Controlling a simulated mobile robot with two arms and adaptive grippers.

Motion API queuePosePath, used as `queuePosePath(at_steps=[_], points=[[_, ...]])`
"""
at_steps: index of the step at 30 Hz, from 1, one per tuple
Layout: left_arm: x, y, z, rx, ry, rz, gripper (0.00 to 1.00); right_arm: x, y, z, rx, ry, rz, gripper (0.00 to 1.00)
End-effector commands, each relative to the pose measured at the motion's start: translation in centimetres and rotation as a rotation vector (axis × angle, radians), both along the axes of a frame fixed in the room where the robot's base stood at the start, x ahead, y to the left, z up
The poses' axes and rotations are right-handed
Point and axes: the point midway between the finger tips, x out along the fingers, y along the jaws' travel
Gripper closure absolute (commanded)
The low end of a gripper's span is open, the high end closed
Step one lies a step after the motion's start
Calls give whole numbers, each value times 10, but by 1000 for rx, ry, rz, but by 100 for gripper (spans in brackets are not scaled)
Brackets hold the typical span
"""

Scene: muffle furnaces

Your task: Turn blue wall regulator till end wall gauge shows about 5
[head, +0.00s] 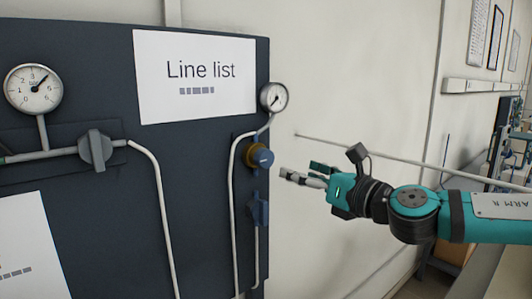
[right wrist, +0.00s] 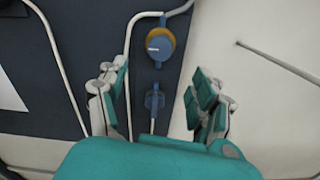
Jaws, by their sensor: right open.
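The blue wall regulator (head: 261,157) is a round knob with a yellow-brown collar and a white mark, near the right edge of the dark panel. It also shows in the right wrist view (right wrist: 159,45), ahead of the fingers. The end wall gauge (head: 273,97) is the small round dial above it; its needle shows, but its numbers are too small to read. My right gripper (head: 302,174) is open and empty, to the right of the regulator and apart from it. In the right wrist view its spread fingers (right wrist: 158,100) frame the pipe below the knob. My left gripper is not in view.
A blue valve handle (head: 258,209) sits just below the regulator. A larger gauge (head: 34,89) and a grey handle (head: 95,150) are at left. Pale pipes run down the panel (head: 205,190). A thin rod (head: 400,158) runs along the white wall behind my right arm.

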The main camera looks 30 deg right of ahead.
Motion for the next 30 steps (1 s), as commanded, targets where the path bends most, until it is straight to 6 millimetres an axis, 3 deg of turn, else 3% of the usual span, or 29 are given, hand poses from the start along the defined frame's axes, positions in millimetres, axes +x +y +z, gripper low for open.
queuePosePath(at_steps=[6, 15, 30], points=[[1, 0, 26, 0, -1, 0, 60, 36, 3, 2, 9, 6, 1, 33], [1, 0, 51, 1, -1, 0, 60, 67, 4, 2, 10, 5, -3, 33], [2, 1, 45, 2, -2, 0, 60, 94, 6, -3, 3, 6, -2, 33]])
